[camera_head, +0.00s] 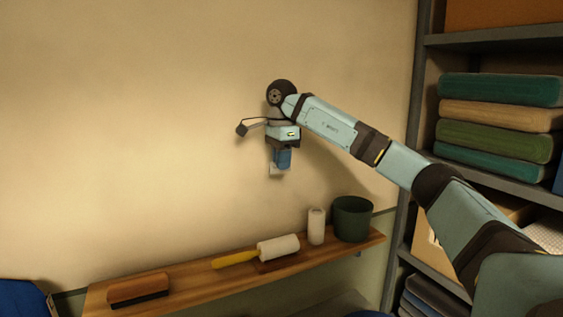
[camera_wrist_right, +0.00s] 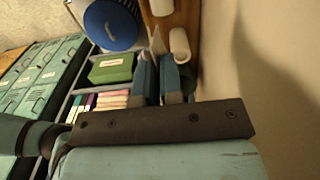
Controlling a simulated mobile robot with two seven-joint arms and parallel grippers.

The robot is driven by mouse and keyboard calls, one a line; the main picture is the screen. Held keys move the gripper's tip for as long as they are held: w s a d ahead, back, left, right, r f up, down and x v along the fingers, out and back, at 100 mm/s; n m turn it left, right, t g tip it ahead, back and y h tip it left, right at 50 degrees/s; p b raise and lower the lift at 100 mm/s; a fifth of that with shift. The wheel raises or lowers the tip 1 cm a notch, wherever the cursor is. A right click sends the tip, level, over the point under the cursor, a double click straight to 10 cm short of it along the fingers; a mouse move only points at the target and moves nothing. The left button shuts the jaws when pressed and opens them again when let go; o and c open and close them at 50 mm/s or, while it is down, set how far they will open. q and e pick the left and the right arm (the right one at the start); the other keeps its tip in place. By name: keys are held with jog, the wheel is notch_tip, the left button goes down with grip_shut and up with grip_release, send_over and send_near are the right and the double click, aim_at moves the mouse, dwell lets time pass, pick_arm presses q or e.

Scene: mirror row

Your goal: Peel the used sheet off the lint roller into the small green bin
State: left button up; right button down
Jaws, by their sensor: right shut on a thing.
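My right gripper (camera_head: 282,160) is raised in front of the wall, above the shelf, with its fingers pointing down. It is shut on a small pale sheet (camera_head: 275,169), which also shows between the fingertips (camera_wrist_right: 160,66) in the right wrist view as a pale piece (camera_wrist_right: 157,40). The lint roller (camera_head: 278,247), with a yellow handle and white head, lies on the shelf below the gripper. The small dark green bin (camera_head: 352,219) stands upright at the shelf's right end, right of and below the gripper. Its inside cannot be seen well. My left gripper is not in view.
The wooden shelf (camera_head: 205,287) also holds an upright white roll (camera_head: 316,227) between lint roller and bin, and a brush (camera_head: 138,289) at the left. A grey rack (camera_head: 480,37) with folded cloths (camera_head: 500,118) stands right. The wall left of the gripper is bare.

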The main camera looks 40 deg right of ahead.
jog(key=s+d+f+p, duration=0.2)
jog(key=d+f, duration=0.1)
jog(key=d, duration=0.6)
jog(key=s+d+f+p, duration=0.2)
jog(key=s+d, duration=0.1)
jog(key=d, duration=0.6)
jog(key=s+d+f+p, duration=0.2)
jog(key=d+f, duration=0.1)
jog(key=d, duration=0.6)
notch_tip(320, 180, down, 6)
jog(key=shift+d+r, duration=0.1)
jog(key=shift+r, duration=0.05)
jog(key=c, duration=1.2)
grip_release()
jog(key=shift+r, duration=0.1)
notch_tip(320, 180, up, 14)
jog(key=b, duration=0.2)
